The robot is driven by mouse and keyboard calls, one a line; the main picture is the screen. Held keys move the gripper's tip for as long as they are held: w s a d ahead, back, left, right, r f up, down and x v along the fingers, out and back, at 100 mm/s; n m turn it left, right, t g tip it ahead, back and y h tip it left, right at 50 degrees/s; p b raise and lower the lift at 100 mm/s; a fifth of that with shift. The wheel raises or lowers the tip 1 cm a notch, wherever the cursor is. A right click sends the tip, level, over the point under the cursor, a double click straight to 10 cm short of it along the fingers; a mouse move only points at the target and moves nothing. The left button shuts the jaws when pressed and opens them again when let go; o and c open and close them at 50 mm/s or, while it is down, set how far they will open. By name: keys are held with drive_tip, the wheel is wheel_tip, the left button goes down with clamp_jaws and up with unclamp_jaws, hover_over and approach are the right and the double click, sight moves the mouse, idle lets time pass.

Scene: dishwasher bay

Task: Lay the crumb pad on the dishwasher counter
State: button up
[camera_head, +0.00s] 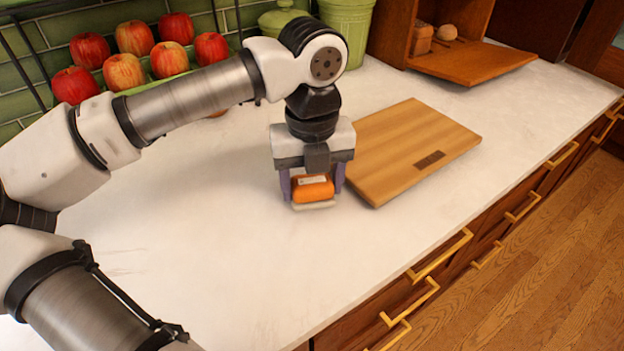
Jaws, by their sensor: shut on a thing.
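The orange crumb pad (313,190), with a small pale label on top, is between the purple-grey fingers of my gripper (313,186). My gripper points down and is shut on the pad. A pale strip shows along the pad's lower edge; I cannot tell whether it is part of the pad. The pad is low over the white counter (200,245), left of the wooden board. I cannot tell whether it touches the counter. The gripper body hides the pad's back.
A wooden cutting board (410,145) lies close to the right of my gripper. Several apples (125,72) sit in a green holder at the back left. Green canisters (348,28) and an open wooden bread box (470,62) stand behind. The front-left counter is clear.

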sight(312, 181)
drive_tip(key=shift+f, duration=0.1)
drive_tip(key=shift+f, duration=0.15)
drive_tip(key=o, duration=0.9)
wheel_tip(312, 181, up, 12)
drive_tip(key=shift+r, duration=0.25)
